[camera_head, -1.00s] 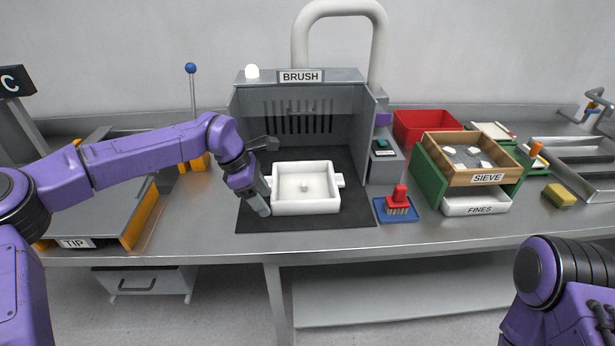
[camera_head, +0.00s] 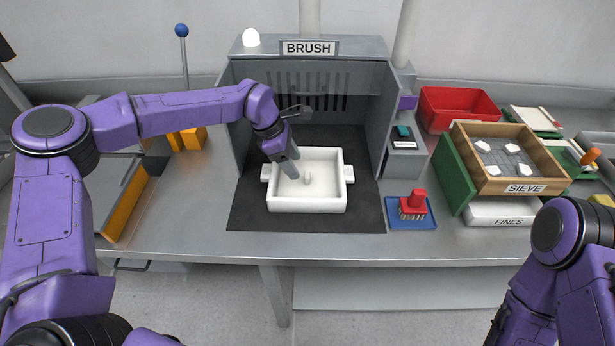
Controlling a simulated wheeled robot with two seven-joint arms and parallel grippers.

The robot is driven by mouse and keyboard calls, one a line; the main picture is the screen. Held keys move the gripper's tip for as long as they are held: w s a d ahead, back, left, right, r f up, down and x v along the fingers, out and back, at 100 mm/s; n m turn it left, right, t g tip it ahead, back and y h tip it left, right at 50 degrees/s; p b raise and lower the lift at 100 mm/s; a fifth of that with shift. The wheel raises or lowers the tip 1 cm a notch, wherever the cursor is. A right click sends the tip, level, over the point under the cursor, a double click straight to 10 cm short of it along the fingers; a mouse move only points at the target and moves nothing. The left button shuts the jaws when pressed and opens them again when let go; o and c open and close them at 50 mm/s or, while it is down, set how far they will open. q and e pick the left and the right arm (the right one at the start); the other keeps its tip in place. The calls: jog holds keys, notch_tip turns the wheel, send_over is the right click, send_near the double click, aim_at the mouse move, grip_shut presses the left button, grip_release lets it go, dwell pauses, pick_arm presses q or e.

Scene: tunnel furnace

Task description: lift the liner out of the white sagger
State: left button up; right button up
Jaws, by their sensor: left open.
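The white sagger (camera_head: 306,206) sits on a dark mat (camera_head: 250,213) in front of the brush booth, with a side lug on each side. Inside it lies the white liner (camera_head: 322,189), flat, with a small upright knob (camera_head: 307,177) in the middle. My left gripper (camera_head: 293,170) is open over the sagger's left part, its fingers pointing down toward the inside, left of the knob. Whether a finger touches the liner I cannot tell. My right arm shows at the lower right, but its gripper is out of view.
The BRUSH booth (camera_head: 309,48) stands behind the sagger. Right of it are a red brush on a blue tray (camera_head: 397,222), the wooden SIEVE box (camera_head: 509,186), a FINES tray (camera_head: 500,212) and a red bin (camera_head: 457,105). The bench front is clear.

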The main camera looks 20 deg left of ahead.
aim_at(307, 174)
pick_arm(q)
jog(key=d+f, duration=0.1)
jog(key=w+d+f+p, duration=0.1)
jog(key=w+f+p, duration=0.1)
jog(key=f, duration=0.1)
jog(key=shift+d, duration=0.4)
jog(key=shift+d+f, duration=0.15)
jog(key=shift+f, duration=0.25)
jog(key=shift+s, duration=0.25)
jog(key=shift+c, duration=0.9)
jog(key=shift+w, duration=0.1)
jog(key=c, duration=0.9)
jog(key=shift+c, duration=0.2)
